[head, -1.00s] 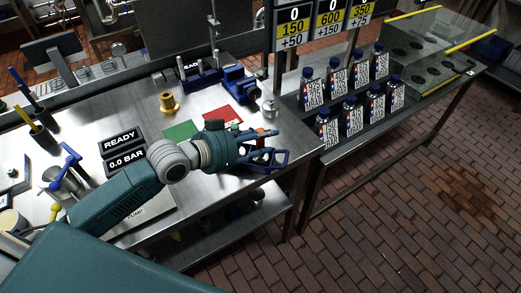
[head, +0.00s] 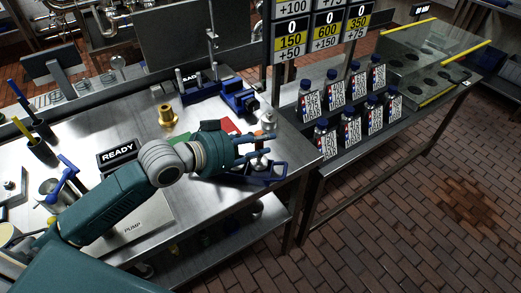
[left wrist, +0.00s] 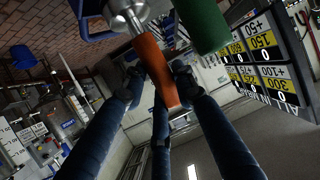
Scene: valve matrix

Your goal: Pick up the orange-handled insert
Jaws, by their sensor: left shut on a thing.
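My left gripper (head: 252,149) is above the blue rack (head: 268,174) near the right end of the steel bench. In the left wrist view, the orange-handled insert (left wrist: 155,68) lies between the blue fingers, its metal shaft running up to a silver body. The gripper is shut on it. A green handle (left wrist: 205,22) is close beside it in that view. In the head view the hand hides most of the insert. My right gripper is in no view.
A silver cylinder (head: 268,122) and a blue vise (head: 238,98) stand behind the gripper. A brass fitting (head: 166,115) is to the left. Several labelled bottles (head: 325,138) stand on the right-hand bench. The floor in front is clear.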

